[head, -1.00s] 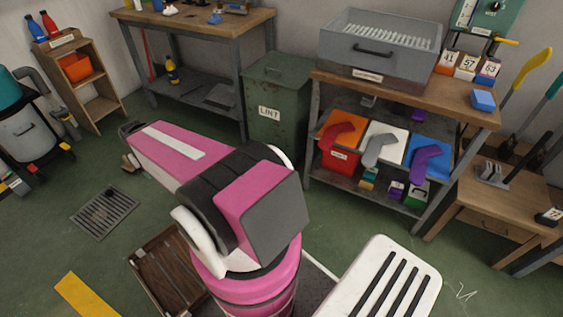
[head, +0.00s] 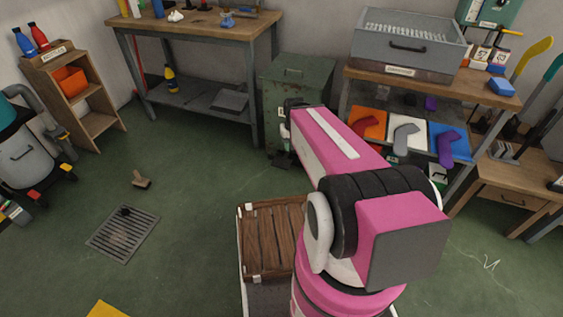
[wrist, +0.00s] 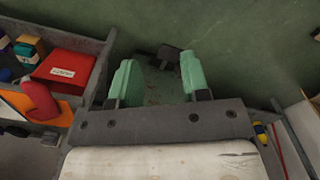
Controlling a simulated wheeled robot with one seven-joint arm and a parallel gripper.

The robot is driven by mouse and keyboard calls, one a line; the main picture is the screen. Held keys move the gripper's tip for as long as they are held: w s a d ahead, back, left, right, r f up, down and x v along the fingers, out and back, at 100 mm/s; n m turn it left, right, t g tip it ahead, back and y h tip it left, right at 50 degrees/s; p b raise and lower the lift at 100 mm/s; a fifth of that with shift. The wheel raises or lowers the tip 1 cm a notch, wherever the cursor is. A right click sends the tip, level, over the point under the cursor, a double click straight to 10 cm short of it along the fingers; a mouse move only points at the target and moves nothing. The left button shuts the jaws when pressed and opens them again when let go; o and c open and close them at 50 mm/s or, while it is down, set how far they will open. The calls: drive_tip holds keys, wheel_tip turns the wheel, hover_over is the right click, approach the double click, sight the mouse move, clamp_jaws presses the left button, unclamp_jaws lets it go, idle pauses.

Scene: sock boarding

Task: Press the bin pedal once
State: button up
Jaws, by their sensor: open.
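The green metal bin (head: 312,82) stands against the back wall between two benches, its lid down. Its front is partly hidden by my arm. A small dark pedal (head: 283,160) shows low at its front, just above the floor. My gripper (head: 284,128) is in front of the bin, above the pedal and partly hidden by my arm. In the wrist view my gripper (wrist: 158,76) has its two green fingers apart with nothing held between them. The dark pedal (wrist: 166,56) lies beyond the fingertips, roughly between them. I cannot tell whether they touch.
A shelf bench (head: 490,89) with coloured trays stands right of the bin. A workbench (head: 200,32) stands to the left. A brush (head: 141,180) and a floor drain (head: 123,233) lie on open floor at left.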

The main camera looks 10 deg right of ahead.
drive_tip(key=shift+d, duration=0.3)
drive_tip(key=shift+c, duration=0.3)
